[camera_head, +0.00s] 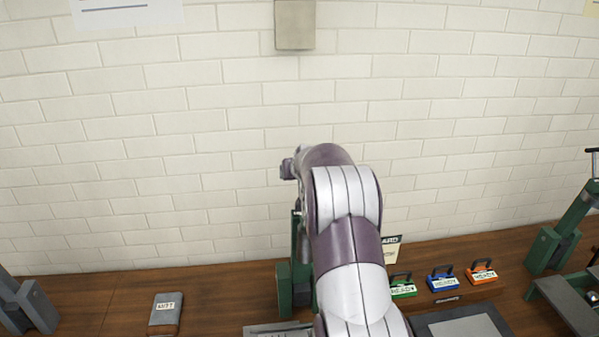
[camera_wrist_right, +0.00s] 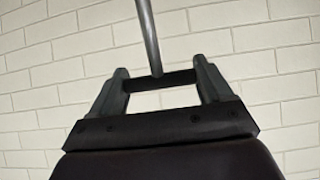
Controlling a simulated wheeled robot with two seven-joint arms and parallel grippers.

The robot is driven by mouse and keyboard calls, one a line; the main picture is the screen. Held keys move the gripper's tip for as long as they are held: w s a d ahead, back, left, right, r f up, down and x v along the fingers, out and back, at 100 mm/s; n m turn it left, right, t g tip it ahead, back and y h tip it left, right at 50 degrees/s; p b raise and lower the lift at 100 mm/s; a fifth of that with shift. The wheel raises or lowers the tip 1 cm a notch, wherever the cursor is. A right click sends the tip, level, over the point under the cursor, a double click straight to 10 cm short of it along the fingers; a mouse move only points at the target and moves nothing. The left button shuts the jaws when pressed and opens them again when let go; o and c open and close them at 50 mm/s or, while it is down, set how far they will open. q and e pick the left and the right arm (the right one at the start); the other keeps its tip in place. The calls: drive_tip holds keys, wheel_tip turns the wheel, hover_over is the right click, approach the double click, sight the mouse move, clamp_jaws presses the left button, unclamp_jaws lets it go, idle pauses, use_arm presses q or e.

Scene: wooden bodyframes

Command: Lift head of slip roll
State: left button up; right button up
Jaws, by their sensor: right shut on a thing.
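A green machine (camera_head: 284,287) stands on the wooden bench behind my right arm, which hides most of it; I take it to be the slip roll. Its upright green side shows left of the arm, but its head cannot be made out. In the wrist view, my right gripper (camera_wrist_right: 158,82) is shut on a dark crossbar (camera_wrist_right: 150,82) between its fingertips. A grey metal rod (camera_wrist_right: 148,35) meets this bar and runs up out of the picture. In the head view the right fingertips are hidden or too small to tell. My left gripper is not in view.
A second green machine (camera_head: 562,240) with a T-handle stands at the right. Green (camera_head: 403,290), blue (camera_head: 443,282) and orange (camera_head: 482,275) labelled blocks sit right of my arm. A grey object (camera_head: 28,303) stands at the left edge.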

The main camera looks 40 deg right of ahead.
drive_tip(key=o, duration=1.4)
drive_tip(key=shift+f, duration=0.25)
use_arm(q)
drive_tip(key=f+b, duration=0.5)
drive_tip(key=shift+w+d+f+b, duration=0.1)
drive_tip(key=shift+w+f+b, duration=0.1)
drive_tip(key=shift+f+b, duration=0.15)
use_arm(e)
drive_tip(key=v, duration=1.2)
drive_tip(key=shift+r, duration=0.2)
